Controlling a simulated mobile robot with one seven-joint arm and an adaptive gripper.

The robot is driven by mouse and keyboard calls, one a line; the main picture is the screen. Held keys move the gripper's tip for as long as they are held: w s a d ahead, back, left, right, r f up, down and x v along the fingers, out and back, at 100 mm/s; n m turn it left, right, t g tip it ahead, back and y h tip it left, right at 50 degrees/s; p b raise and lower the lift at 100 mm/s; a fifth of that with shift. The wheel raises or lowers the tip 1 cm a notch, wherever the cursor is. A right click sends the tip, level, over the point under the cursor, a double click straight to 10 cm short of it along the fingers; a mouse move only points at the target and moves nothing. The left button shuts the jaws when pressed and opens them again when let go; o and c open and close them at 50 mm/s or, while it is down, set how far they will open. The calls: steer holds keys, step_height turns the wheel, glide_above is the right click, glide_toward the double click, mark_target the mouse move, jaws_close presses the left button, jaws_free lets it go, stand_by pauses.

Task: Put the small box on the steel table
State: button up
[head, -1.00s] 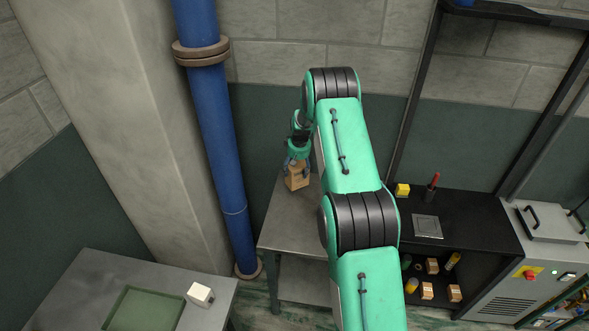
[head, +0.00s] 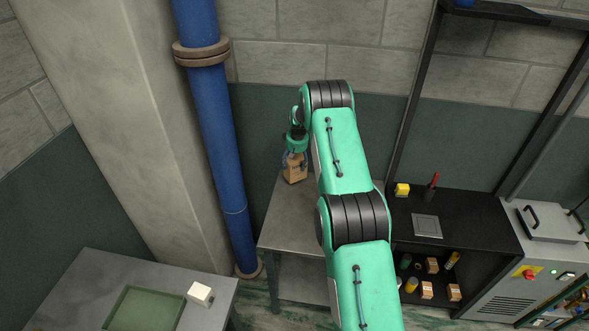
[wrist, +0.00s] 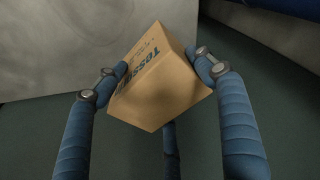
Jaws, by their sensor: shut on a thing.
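The small box (head: 295,172) is brown cardboard, held in my gripper (head: 295,158) at the back of the steel table. In the wrist view the box (wrist: 158,88) is tilted, with dark lettering on one face. Blue fingers press on its left and right sides, and a third finger shows below it. The steel table (head: 292,222) is a grey metal table with a lower shelf, and its right part is hidden behind my arm. The box appears just above the table's back part. I cannot tell the gap under it.
A blue pipe (head: 218,130) stands left of the steel table. A black shelf unit (head: 462,215) with several small items stands to the right. Another grey table (head: 85,275) at lower left holds a green tray (head: 145,309) and a white block (head: 200,294). The steel table's visible top is clear.

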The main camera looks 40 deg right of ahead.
steer(key=shift+f, duration=1.65)
steer(key=o, duration=2)
steer(key=shift+f, duration=0.1)
steer(key=shift+s+a+r, duration=0.1)
steer(key=shift+s+r, duration=0.25)
steer(key=shift+r, duration=1.65)
steer(key=shift+s+a+r, duration=0.1)
steer(key=shift+s+r, duration=0.3)
steer(key=shift+r, duration=1.55)
steer(key=shift+s+r, duration=0.35)
steer(key=shift+r, duration=1.65)
steer(key=shift+r, duration=0.1)
